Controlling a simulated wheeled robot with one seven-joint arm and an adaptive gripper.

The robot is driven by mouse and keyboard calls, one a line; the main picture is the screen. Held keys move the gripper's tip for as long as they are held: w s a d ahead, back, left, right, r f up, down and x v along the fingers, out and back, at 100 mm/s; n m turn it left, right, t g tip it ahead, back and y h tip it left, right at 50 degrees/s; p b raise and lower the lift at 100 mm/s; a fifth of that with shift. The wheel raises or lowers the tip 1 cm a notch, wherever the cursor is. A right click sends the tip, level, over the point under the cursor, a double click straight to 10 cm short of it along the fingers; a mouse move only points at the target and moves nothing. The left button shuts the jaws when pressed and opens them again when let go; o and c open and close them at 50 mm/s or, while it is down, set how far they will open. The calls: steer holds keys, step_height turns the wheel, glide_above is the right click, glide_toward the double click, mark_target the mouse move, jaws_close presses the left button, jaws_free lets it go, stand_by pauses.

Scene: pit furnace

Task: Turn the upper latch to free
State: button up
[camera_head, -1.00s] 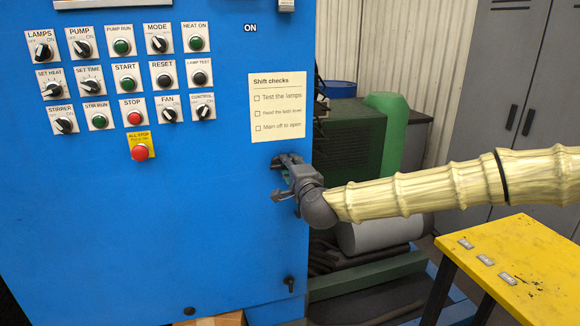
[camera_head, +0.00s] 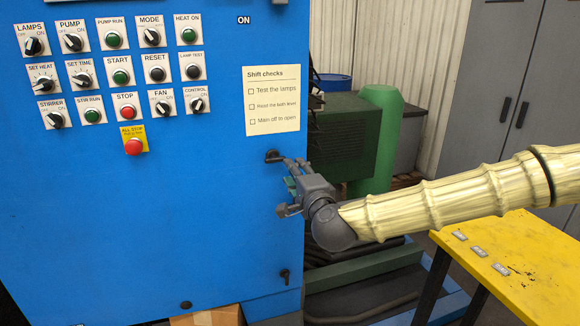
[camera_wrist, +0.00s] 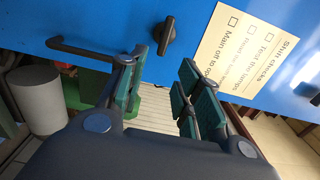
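The upper latch (camera_head: 272,156) is a small black knob near the right edge of the blue cabinet door, below the paper note. In the wrist view it (camera_wrist: 166,36) shows as a winged knob, its wing lying roughly level with respect to the door. My gripper (camera_head: 291,176) is right of and slightly below the latch in the head view. In the wrist view my gripper (camera_wrist: 163,72) has its green-padded fingers spread, with nothing between them. The latch lies beyond the fingertips, apart from them. Contact points are partly hidden in the head view.
A dark bar handle (camera_wrist: 80,46) sits beside the latch in the wrist view. A lower latch (camera_head: 285,276) is near the door's bottom corner. The control buttons, including a red stop (camera_head: 133,146), are upper left. A yellow table (camera_head: 505,262) stands right, under my arm.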

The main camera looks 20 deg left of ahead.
steer(key=shift+v, duration=1.35)
steer(key=shift+f, duration=0.1)
steer(key=s+d+f+n+g+h, duration=0.1)
steer(key=s+d+f+n+g, duration=0.15)
steer(key=f, duration=0.85)
steer(key=s+d+f+n+g, duration=0.1)
steer(key=s+f+g, duration=0.15)
steer(key=f, duration=0.75)
steer(key=s+d+f+n+g+h, duration=0.1)
steer(key=s+d+f+g+h, duration=0.1)
steer(key=s+d+f, duration=0.6)
steer(key=s+d+f+n+g+h, duration=0.15)
steer(key=s+f, duration=0.25)
steer(key=f, duration=0.8)
steer(key=s+d+f+n+g+h, duration=0.1)
steer(key=s+d+f, duration=0.3)
steer(key=s+d, duration=0.4)
steer(key=s+d+f+n+g+h+p, duration=0.1)
steer(key=s+d+f+n+g+h, duration=0.1)
steer(key=s+d, duration=0.6)
steer(key=s+d+f+n+g+h, duration=0.2)
steer(key=s+d+f, duration=0.5)
steer(key=d, duration=0.4)
steer(key=shift+s+g, duration=0.75)
steer(key=shift+w+a+h, duration=0.1)
steer(key=shift+a+h, duration=0.05)
steer(key=shift+h, duration=0.1)
